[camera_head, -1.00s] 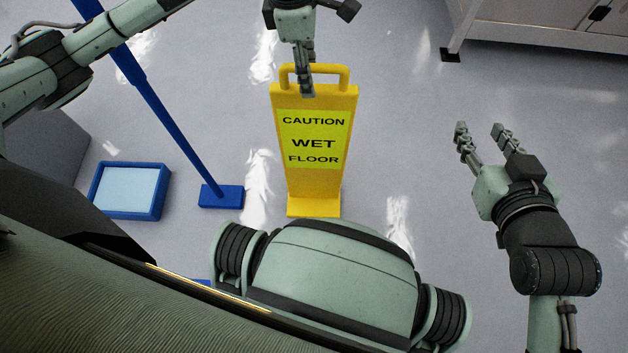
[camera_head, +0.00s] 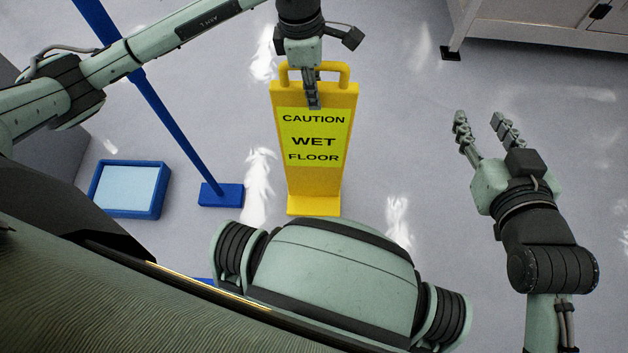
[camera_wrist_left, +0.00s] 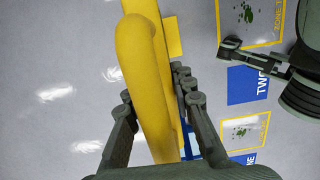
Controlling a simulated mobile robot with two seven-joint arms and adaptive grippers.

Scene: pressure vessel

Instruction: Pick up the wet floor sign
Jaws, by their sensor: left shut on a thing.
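The yellow wet floor sign (camera_head: 312,185) stands upright on the floor in the middle of the head view, its "CAUTION WET FLOOR" face showing. It has a loop handle at its top. My left gripper (camera_head: 313,100) is at the top of the sign, its fingers over the handle and upper edge. In the left wrist view the yellow handle (camera_wrist_left: 150,70) runs between the two fingers of the left gripper (camera_wrist_left: 158,112), which is shut on it. My right gripper (camera_head: 482,122) is open and empty, to the right of the sign and apart from it.
A blue pole with a foot (camera_head: 221,195) and a blue tray (camera_head: 129,189) stand on the floor left of the sign. A white cabinet (camera_head: 550,25) is at the back right. Floor between sign and cabinet is clear. The left wrist view shows floor markings (camera_wrist_left: 247,85).

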